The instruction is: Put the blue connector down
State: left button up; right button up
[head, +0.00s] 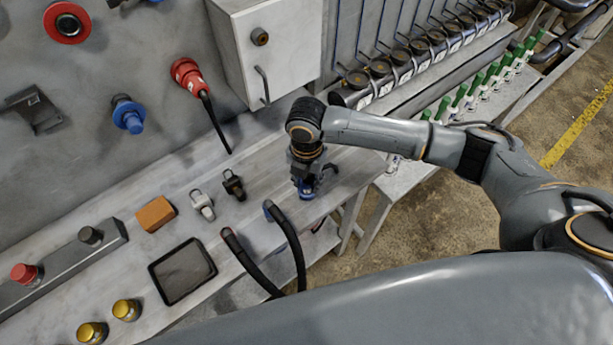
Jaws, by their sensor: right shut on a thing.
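My right gripper (305,178) points down over the right part of the grey workbench. My left gripper is not in view.
Two black hoses (291,240) curve over the bench's front edge. A black tray (182,271), an orange block (155,214) and two small clamp-like items (202,205) lie to the left. A blue socket (128,114) and a red plug (187,73) are on the wall.

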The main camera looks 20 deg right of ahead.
jog(key=o, duration=1.2)
jog(key=shift+c, duration=0.2)
notch_tip(320, 180, up, 12)
jog(key=b, duration=0.2)
jog(key=shift+b, duration=0.35)
